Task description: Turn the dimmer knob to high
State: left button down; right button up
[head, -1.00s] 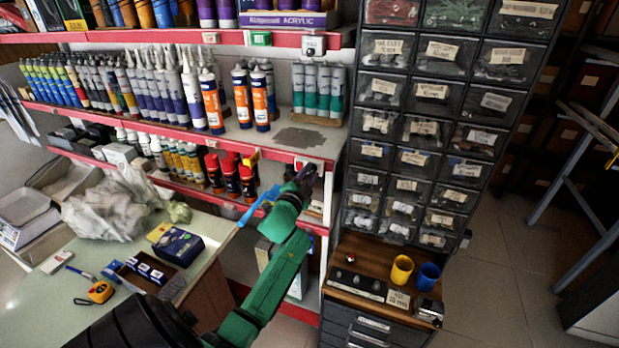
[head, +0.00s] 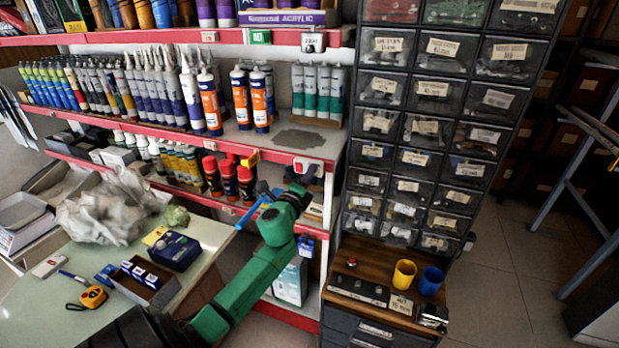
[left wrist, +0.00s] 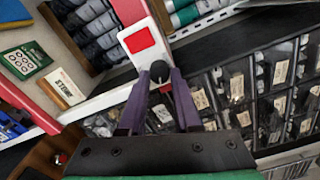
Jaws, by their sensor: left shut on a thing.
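The dimmer is a white plate (head: 309,163) on the red edge of the middle shelf, beside the drawer cabinet. In the left wrist view the white plate with a red square (left wrist: 140,41) lies just beyond my fingers. A dark round knob (left wrist: 160,72) sits between the fingertips. My left gripper (head: 304,177) is at the dimmer in the head view, and it is shut on the knob in the left wrist view (left wrist: 159,82). In the head view my wrist hides the knob. The knob's exact setting cannot be read. My right gripper is not in view.
The drawer cabinet (head: 430,90) stands close to the right of my left gripper. Cartridges and bottles fill the shelves behind and left. A wooden ledge below holds a yellow cup (head: 403,273) and a blue cup (head: 430,280). A cluttered table (head: 60,320) is at lower left.

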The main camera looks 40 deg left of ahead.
pick_arm(q)
jog(key=shift+a+m+p, duration=0.15)
jog(key=shift+m+p, duration=0.6)
jog(key=shift+m, duration=6.25)
jog(key=shift+f, duration=0.1)
jog(key=c, duration=0.9)
grip_release()
